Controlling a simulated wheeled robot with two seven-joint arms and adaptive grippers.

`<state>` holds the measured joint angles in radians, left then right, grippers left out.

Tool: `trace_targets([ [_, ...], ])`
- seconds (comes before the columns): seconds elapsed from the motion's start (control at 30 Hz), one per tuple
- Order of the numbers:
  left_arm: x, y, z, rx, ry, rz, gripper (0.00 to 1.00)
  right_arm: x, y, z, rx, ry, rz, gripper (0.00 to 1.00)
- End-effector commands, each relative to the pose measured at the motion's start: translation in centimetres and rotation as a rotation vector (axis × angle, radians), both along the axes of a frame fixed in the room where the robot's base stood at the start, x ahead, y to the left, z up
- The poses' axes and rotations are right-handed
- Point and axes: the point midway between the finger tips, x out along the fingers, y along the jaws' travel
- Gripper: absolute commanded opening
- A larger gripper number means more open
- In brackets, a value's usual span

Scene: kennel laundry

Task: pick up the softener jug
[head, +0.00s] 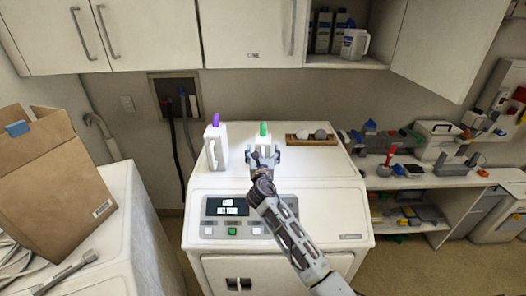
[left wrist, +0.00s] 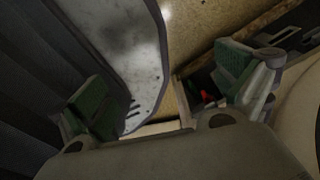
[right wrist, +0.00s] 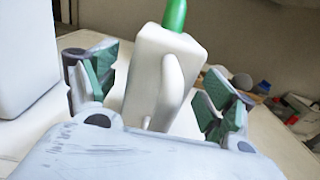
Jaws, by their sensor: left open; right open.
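Two white jugs stand on the white washer: one with a purple cap (head: 219,147) and one with a green cap (head: 264,141). I cannot read on either which is the softener jug. My right gripper (head: 263,154) is open at the green-capped jug and hides its lower part in the head view. In the right wrist view the green-capped jug (right wrist: 160,68) stands between the open fingers, its handle towards me; no firm contact shows. My left gripper (left wrist: 172,90) is open, with nothing between its fingers; it is out of the head view.
A wooden tray (head: 297,139) with rounded items lies right of the jugs. A cardboard box (head: 55,165) stands on the left machine. A cluttered bench (head: 425,181) is at the right. An open wall cupboard holds more bottles (head: 325,32). The washer's front top is mostly clear.

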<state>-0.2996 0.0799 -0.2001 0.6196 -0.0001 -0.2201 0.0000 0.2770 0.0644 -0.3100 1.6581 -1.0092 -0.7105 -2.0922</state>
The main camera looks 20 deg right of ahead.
Motion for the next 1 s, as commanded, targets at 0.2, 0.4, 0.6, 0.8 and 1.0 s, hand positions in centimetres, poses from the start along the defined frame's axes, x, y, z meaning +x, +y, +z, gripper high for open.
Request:
trace_targets([
  [0.2, -0.01, -0.02, 0.00, 0.000, 0.000, 0.000, 1.00, 0.11, -0.04, 0.02, 0.000, 0.000, 0.000, 0.83],
  [0.4, -0.01, -0.02, 0.00, 0.000, 0.000, 0.000, 1.00, 0.10, -0.03, 0.01, 0.000, 0.000, 0.000, 0.83],
  [0.6, -0.01, -0.02, 0.00, 0.000, 0.000, 0.000, 1.00, 0.09, -0.04, 0.00, 0.000, 0.000, 0.000, 0.68],
  [0.8, -0.01, -0.02, 0.00, 0.000, 0.000, 0.000, 1.00, 0.09, -0.04, 0.00, 0.000, 0.000, 0.000, 0.42],
  [1.0, -0.01, -0.03, 0.00, 0.000, 0.000, 0.000, 1.00, 0.09, -0.04, 0.00, 0.000, 0.000, 0.000, 0.16],
])
